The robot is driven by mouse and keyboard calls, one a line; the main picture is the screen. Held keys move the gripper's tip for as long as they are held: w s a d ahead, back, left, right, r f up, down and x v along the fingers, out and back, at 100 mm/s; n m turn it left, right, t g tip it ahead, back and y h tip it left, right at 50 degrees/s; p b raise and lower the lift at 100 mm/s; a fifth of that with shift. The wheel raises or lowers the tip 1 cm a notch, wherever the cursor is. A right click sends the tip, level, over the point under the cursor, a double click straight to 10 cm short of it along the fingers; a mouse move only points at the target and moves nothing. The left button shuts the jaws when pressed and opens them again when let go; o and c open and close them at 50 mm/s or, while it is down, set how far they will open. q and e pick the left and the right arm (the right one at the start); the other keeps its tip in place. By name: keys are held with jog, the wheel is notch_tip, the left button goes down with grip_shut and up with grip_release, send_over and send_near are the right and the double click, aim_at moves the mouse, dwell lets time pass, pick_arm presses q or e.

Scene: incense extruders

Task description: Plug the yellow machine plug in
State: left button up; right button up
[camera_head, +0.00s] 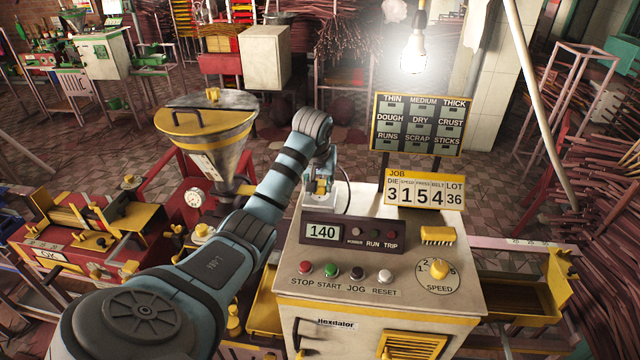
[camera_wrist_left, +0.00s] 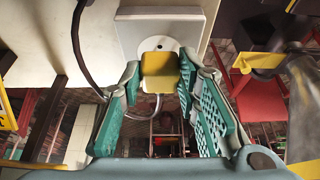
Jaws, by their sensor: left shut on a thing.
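The yellow plug (camera_wrist_left: 160,76) shows in the wrist view between the tips of my left gripper (camera_wrist_left: 160,82), which is shut on it. A thin pale cord hangs from the plug. Behind the plug is a round white socket (camera_wrist_left: 148,45) on a square white plate. I cannot tell whether the plug's pins are in the socket or just in front of it. In the head view my left gripper (camera_head: 322,186) is at the back left of the control cabinet (camera_head: 385,285), with a bit of yellow between its fingers. My right gripper is not in view.
A dark cable (camera_wrist_left: 80,45) curves past the left finger. The cabinet top carries a display panel (camera_head: 350,234), several buttons and a speed dial (camera_head: 439,269). A job sign (camera_head: 425,190) stands at its back right. A yellow-rimmed hopper (camera_head: 207,130) stands left of my arm.

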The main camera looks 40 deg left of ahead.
aim_at(320, 186)
pick_arm(q)
jog(key=shift+f, duration=0.55)
dwell(0.4)
jog(key=o, duration=1.2)
jog(key=shift+c, duration=0.2)
notch_tip(320, 186, up, 10)
